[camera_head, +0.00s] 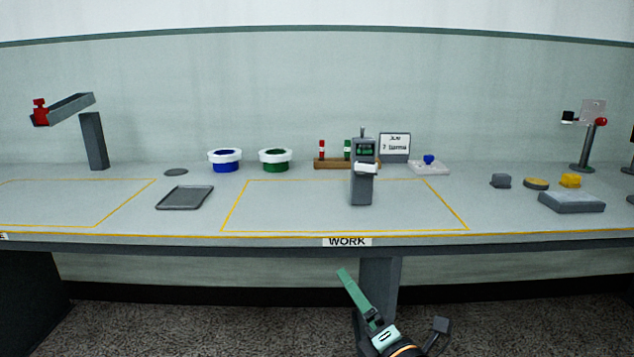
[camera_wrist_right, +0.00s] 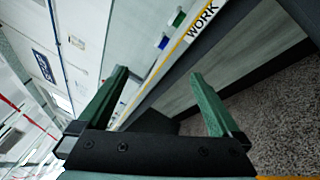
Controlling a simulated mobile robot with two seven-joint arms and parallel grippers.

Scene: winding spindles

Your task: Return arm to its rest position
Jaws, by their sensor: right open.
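My right gripper (camera_head: 346,275) is at the bottom centre of the head view, in front of the bench and below its front edge. Its green fingers point up and slightly left. In the right wrist view the two fingers of my right gripper (camera_wrist_right: 158,74) stand wide apart with nothing between them. It touches nothing that I can see. My left gripper and left arm are not in view.
The bench (camera_head: 300,215) spans the view, with a "WORK" label (camera_head: 347,242) on its edge. A grey winding device (camera_head: 362,188) stands in the yellow-outlined area. The floor is clear.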

